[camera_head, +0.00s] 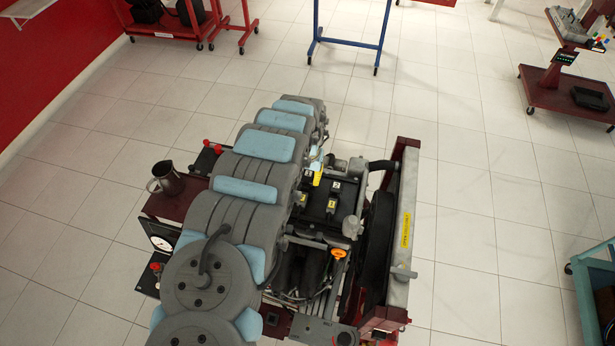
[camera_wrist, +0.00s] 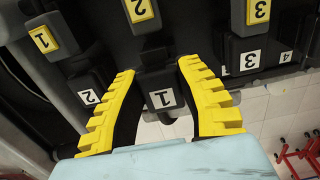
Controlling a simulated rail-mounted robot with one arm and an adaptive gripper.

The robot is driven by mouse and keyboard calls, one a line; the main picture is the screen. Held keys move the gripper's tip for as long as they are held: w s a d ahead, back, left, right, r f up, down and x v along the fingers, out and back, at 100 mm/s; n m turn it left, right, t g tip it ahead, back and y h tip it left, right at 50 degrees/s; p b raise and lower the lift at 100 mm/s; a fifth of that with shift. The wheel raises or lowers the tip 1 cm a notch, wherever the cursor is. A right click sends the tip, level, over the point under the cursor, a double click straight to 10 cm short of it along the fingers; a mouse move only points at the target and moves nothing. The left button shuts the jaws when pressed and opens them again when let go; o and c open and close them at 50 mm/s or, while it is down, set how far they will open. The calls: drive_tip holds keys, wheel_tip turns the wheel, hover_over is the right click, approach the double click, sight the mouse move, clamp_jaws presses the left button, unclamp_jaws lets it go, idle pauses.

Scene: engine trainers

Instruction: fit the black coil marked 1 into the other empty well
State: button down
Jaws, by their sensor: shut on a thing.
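In the wrist view the black coil marked 1 on a white label (camera_wrist: 163,98) sits between the yellow-padded fingers of my gripper (camera_wrist: 156,72). The gripper is shut on it, and its label faces the camera. The coil's lower end is hidden, so I cannot tell whether it touches the engine. In the head view my gripper (camera_head: 317,177) is small, over the back of the black engine top (camera_head: 318,214). The empty wells cannot be made out in either view.
Close around the gripper are blocks with a yellow 1 (camera_wrist: 43,39), a yellow 3 (camera_wrist: 257,10), a white 2 (camera_wrist: 88,97) and a white 3 (camera_wrist: 250,60). A radiator (camera_head: 402,225) stands at the engine's right.

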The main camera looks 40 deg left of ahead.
drive_tip(key=shift+f+b, duration=0.65)
drive_tip(key=shift+f, duration=0.75)
idle(0.4)
drive_tip(key=shift+c, duration=1.7)
unclamp_jaws()
drive_tip(key=shift+r, duration=0.15)
drive_tip(key=shift+r+p, duration=0.95)
drive_tip(key=shift+r, duration=0.45)
drive_tip(key=shift+r+p, duration=1.3)
drive_tip(key=shift+r, duration=1.15)
